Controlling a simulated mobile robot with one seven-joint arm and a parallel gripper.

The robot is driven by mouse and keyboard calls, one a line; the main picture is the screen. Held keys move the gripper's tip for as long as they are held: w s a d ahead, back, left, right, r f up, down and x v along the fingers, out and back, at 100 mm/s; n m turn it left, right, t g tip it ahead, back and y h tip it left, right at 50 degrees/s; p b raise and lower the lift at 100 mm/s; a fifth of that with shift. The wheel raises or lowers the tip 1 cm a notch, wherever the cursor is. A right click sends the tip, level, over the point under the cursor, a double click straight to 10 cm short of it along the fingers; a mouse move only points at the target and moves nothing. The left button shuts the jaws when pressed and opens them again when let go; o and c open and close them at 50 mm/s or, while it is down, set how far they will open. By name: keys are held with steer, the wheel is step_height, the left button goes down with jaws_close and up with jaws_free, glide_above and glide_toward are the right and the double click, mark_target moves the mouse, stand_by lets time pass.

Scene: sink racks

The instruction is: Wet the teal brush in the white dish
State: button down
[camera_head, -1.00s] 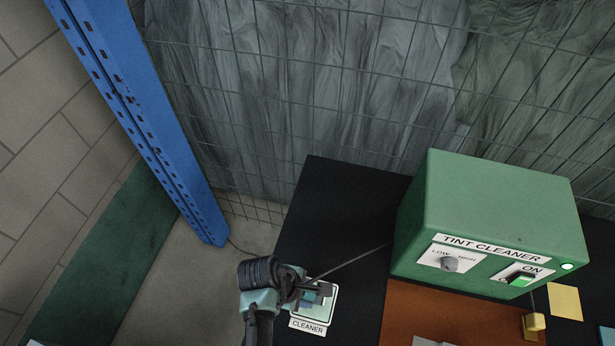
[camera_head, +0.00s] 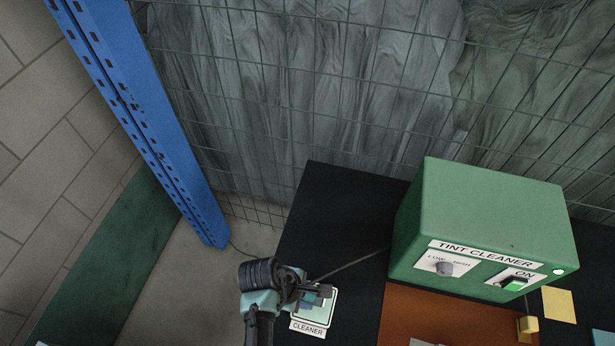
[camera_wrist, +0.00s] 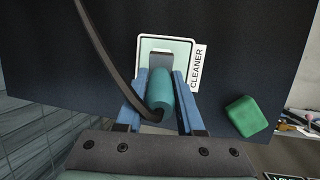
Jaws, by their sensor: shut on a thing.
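My gripper (camera_head: 318,294) is shut on the teal brush at the lower middle of the head view. The wrist view shows the teal brush (camera_wrist: 160,92) between my two blue fingers, its grey head pointing away over the white dish. The white dish (camera_wrist: 193,71) is square, with a pale green inside, and lies on the dark surface beside a "CLEANER" label. The dish (camera_head: 333,306) is partly hidden by my gripper in the head view. I cannot tell whether the brush head touches what is in the dish.
A dark cord (camera_head: 352,262) runs between the brush and the green TINT CLEANER box (camera_head: 490,215). The box's switch reads ON, with a lit lamp. A green block (camera_wrist: 245,116) lies right of the gripper. A blue post (camera_head: 140,115) and wire mesh stand behind.

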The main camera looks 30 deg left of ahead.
steer(key=shift+r+p, duration=2.3)
steer(key=shift+r, duration=0.15)
steer(key=shift+w+f, duration=0.1)
steer(key=shift+w, duration=0.05)
steer(key=w+d+m+g+h+b, duration=0.1)
steer(key=w+d+m+g+b, duration=0.1)
steer(key=w+d+m+b, duration=0.5)
steer(key=s+d+m+g+b, duration=0.1)
steer(key=m+b, duration=0.1)
steer(key=m, duration=0.2)
steer(key=s+d+m+g+y+b, duration=0.1)
steer(key=d+m+b, duration=0.1)
steer(key=m, duration=0.3)
steer(key=d+f+m+g+b, duration=0.1)
steer(key=d+m+g+b, duration=0.1)
steer(key=m, duration=0.3)
steer(key=shift+s+d+y+b, duration=0.1)
steer(key=shift+s+y+b, duration=0.3)
steer(key=shift+b, duration=0.2)
